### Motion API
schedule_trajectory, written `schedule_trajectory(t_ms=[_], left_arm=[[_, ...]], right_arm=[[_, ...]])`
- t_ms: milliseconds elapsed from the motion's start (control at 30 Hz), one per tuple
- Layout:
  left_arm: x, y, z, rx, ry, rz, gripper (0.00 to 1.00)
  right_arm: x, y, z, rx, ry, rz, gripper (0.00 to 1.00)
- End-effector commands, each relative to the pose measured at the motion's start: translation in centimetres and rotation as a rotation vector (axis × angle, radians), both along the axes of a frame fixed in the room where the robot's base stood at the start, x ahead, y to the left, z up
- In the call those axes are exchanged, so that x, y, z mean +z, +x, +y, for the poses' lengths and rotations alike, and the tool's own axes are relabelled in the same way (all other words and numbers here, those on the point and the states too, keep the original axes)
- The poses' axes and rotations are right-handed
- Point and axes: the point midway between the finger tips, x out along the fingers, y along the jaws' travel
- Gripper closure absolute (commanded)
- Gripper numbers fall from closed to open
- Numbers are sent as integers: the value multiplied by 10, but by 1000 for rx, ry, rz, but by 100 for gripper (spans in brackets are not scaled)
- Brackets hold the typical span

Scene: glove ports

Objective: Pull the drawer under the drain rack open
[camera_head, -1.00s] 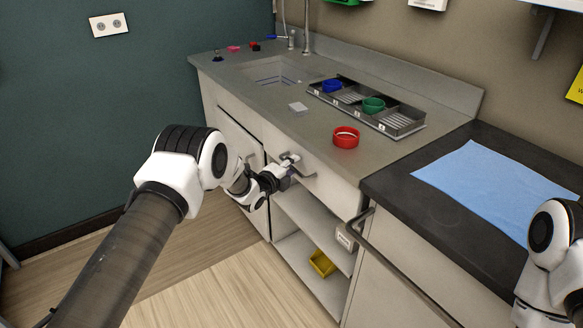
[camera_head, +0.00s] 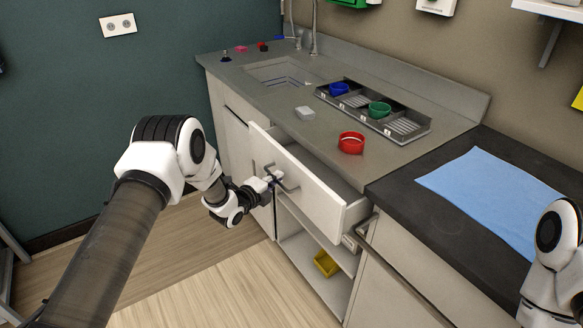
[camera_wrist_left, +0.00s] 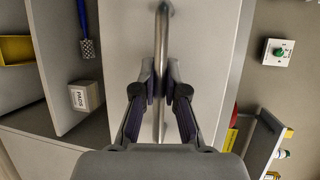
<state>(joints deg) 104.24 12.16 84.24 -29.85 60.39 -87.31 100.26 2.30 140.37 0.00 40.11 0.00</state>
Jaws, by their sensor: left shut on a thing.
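The drawer (camera_head: 308,185) under the drain rack (camera_head: 372,107) stands pulled partly out of the counter, with a gap showing behind its front. My left gripper (camera_head: 271,179) is shut on the drawer's bar handle (camera_head: 287,183). In the left wrist view, the fingers of my left gripper (camera_wrist_left: 160,88) close on both sides of the metal handle (camera_wrist_left: 161,50), in front of the pale drawer front (camera_wrist_left: 204,50). The drawer's inside is mostly hidden by its front. My right arm shows at the right edge, but its gripper is out of view.
A red ring-shaped container (camera_head: 351,143) stands on the counter above the drawer. The rack holds a blue cup (camera_head: 339,89) and a green cup (camera_head: 379,110). Below is an open shelf with a yellow bin (camera_head: 326,263). A cabinet handle (camera_head: 385,265) sticks out at the right. The floor in front is clear.

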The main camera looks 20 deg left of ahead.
Motion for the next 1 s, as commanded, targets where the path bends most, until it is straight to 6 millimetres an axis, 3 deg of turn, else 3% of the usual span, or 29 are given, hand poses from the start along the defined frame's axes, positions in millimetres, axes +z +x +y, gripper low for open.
schedule_trajectory(t_ms=[33, 500, 733, 1000], left_arm=[[4, -15, 12, 5, -3, 9, 100], [5, -137, 107, 4, -3, 6, 100], [2, -172, 134, 2, -1, 5, 100], [0, -186, 144, -2, -1, 2, 100]], right_arm=[[13, 0, 0, 0, 0, 0, 26], [74, 0, 0, 0, 0, 0, 26], [90, 0, 0, 0, 0, 0, 26], [95, 0, 0, 0, 0, 0, 26]])
